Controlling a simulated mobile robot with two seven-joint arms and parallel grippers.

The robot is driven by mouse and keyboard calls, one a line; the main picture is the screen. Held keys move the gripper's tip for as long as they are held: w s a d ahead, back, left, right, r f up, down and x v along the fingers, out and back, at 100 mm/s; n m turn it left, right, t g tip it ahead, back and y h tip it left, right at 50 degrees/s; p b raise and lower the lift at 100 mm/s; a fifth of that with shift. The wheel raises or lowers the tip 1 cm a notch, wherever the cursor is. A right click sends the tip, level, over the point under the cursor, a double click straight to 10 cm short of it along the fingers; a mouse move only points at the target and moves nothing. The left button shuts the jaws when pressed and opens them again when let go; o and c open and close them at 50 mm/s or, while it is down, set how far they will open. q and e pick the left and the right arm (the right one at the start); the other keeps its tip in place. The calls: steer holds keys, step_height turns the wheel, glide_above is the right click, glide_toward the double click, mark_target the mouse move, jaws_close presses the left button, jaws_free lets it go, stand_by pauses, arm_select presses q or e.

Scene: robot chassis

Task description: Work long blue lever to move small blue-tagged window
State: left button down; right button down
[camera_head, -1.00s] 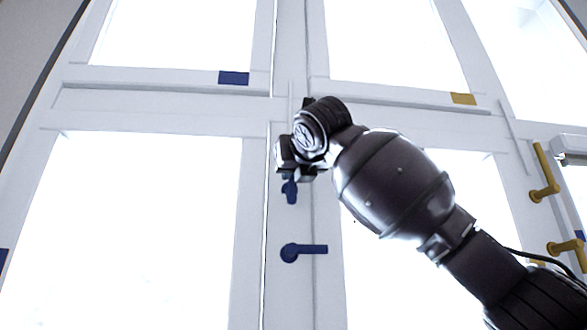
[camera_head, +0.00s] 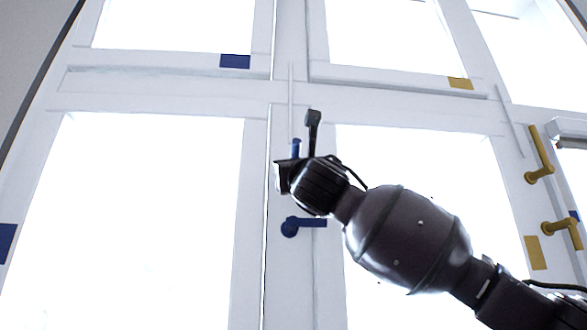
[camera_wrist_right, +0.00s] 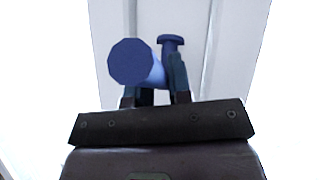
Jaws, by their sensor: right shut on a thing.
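The long blue lever (camera_head: 296,147) is on the white middle post, mostly hidden by my right gripper (camera_head: 285,172) in the head view. In the right wrist view the lever (camera_wrist_right: 136,62) shows as a thick blue rod, its round end toward the camera. My right gripper (camera_wrist_right: 156,94) is shut on it, with dark fingers on either side. The upper left window with a blue tag (camera_head: 235,62) looks closed in its frame. My left gripper is not in view.
A shorter blue handle (camera_head: 303,226) sits just below my right gripper. Another blue tag (camera_head: 6,242) is at the far left edge. Yellow handles (camera_head: 540,157) and a yellow tag (camera_head: 460,83) belong to windows on the right. My right arm crosses the lower right panes.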

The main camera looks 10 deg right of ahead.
steer(key=shift+f, duration=0.2)
stand_by(0.3)
steer(key=c, duration=1.1)
jaws_free()
steer(key=shift+o, duration=0.2)
steer(key=shift+s+f, duration=0.15)
steer(key=b+v, duration=0.3)
steer(key=v, duration=0.7)
steer(key=shift+f, duration=0.2)
